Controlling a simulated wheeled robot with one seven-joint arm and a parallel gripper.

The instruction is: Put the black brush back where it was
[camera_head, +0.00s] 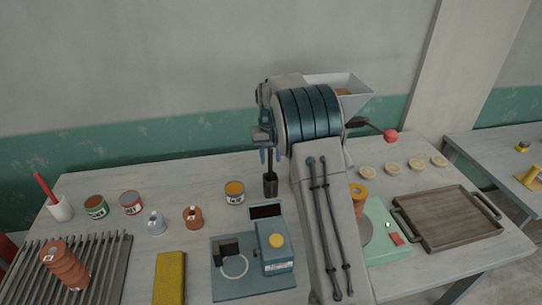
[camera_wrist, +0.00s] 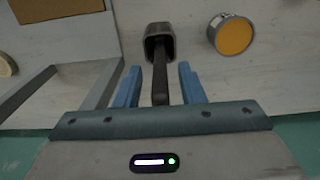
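The black brush (camera_wrist: 160,82) stands with its lower end inside a dark grey cup (camera_wrist: 158,46); its bristles are hidden. In the head view the brush handle (camera_head: 269,160) rises from the dark cup (camera_head: 270,186) on the table, close to upright. My gripper (camera_wrist: 160,78) is above the cup with its blue fingers on either side of the handle. A gap shows between each finger and the handle, so the gripper is open around it. In the head view my gripper (camera_head: 270,154) is partly hidden by my arm.
A yellow-topped tin (camera_head: 234,192) stands just left of the cup. A blue-grey device (camera_head: 275,245) is in front of it. A white cup (camera_head: 59,209) with a red-handled tool, several tins and a rack (camera_head: 110,265) are left. A green scale (camera_head: 385,240) and wooden tray (camera_head: 445,220) are right.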

